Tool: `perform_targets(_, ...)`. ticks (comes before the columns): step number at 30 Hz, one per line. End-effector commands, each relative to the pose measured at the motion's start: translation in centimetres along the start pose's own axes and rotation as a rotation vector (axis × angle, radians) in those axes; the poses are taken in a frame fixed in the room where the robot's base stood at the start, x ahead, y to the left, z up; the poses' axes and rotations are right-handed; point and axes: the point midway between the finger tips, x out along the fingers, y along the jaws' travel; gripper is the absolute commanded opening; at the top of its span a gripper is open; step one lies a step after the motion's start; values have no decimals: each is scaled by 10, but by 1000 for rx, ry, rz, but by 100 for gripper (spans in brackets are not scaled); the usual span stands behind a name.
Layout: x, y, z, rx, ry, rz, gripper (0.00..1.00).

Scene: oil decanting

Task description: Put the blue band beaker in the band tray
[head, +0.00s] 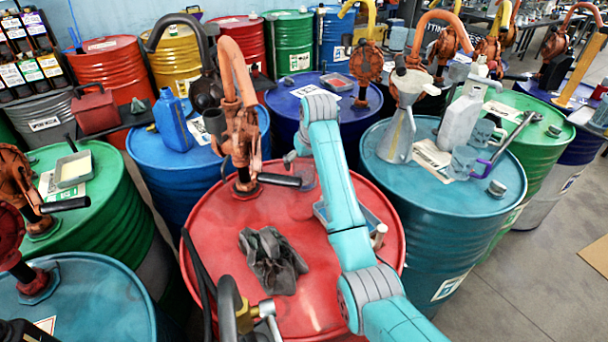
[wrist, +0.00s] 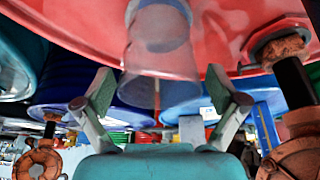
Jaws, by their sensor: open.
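A clear beaker (wrist: 160,60) with a blue band stands on the red drum (head: 215,225). In the head view the beaker (head: 306,176) is faint and partly hidden by my arm. My gripper (wrist: 160,92) is open, with its two fingers apart on either side of the beaker's near end in the wrist view. In the head view my gripper (head: 292,160) is small and mostly hidden beside the beaker. A grey-blue tray (head: 370,219) lies on the red drum, partly covered by my arm; I cannot tell whether it is the band tray.
An orange hand pump (head: 239,125) with a dark handle rises from the red drum, left of my gripper. A dark cloth (head: 270,260) lies in front. A small metal cylinder (head: 379,236) stands by the tray. Funnel (head: 400,120) and jugs crowd the teal drum (head: 430,205) at right.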

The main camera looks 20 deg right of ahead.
Motion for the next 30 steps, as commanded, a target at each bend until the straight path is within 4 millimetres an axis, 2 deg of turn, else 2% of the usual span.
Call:
perform_targets(3,15,0,0,0,-1,0,95)
perform_targets(6,21,0,0,0,0,0,95)
perform_targets(13,23,0,0,0,1,0,95)
perform_targets(14,23,0,0,0,1,0,93)
perform_targets(21,22,0,0,0,1,0,33)
perform_targets(25,22,0,0,0,1,0,30)
perform_targets(26,22,0,0,0,1,0,25)
perform_targets(30,22,0,0,0,1,0,24)
